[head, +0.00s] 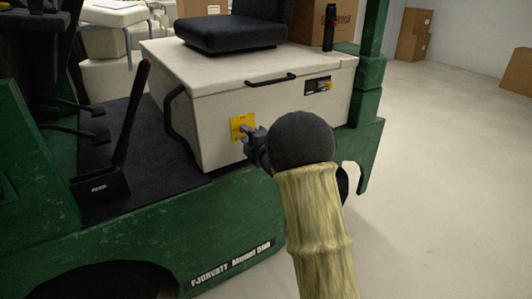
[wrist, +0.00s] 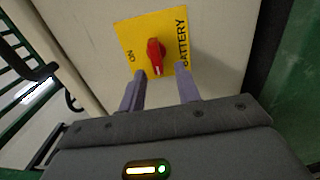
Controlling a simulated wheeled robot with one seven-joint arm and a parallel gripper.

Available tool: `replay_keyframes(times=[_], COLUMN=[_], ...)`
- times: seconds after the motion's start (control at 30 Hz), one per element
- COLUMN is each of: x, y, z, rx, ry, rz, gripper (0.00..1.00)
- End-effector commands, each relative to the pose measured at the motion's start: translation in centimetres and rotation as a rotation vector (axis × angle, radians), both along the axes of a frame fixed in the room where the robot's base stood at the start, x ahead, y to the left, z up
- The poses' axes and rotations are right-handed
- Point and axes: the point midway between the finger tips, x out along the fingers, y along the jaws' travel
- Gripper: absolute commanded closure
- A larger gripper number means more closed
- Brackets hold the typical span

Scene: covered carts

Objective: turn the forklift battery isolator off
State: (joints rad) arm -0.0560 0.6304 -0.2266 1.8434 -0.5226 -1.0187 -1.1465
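The battery isolator is a red rotary knob (wrist: 156,52) on a yellow plate (wrist: 128,32) marked ON and BATTERY. Its long side runs up and down in the wrist view, and a pale mark shows at its lower end. The plate (head: 236,123) also shows in the head view, on the forklift's cream battery box (head: 210,120); there my gripper partly covers it and the knob is hard to make out. My gripper (wrist: 160,75) is open and empty. Its two fingers point at the plate, one each side of the knob's line, with the knob just beyond the tips.
The black seat (head: 230,32) sits on the box, with a black handle (head: 270,80) on its front top edge. A black curved grab bar (head: 177,115) is left of the plate. The green forklift body (head: 235,215) lies below. Open floor (head: 440,160) is at right.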

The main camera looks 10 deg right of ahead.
Motion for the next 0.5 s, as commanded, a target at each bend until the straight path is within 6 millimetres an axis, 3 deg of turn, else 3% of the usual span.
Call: replay_keyframes(times=[0.5], x=[-8.6], y=[-2.8], z=[0.1], rx=[0.001], ry=[0.003], rz=[-0.002], gripper=[0.67])
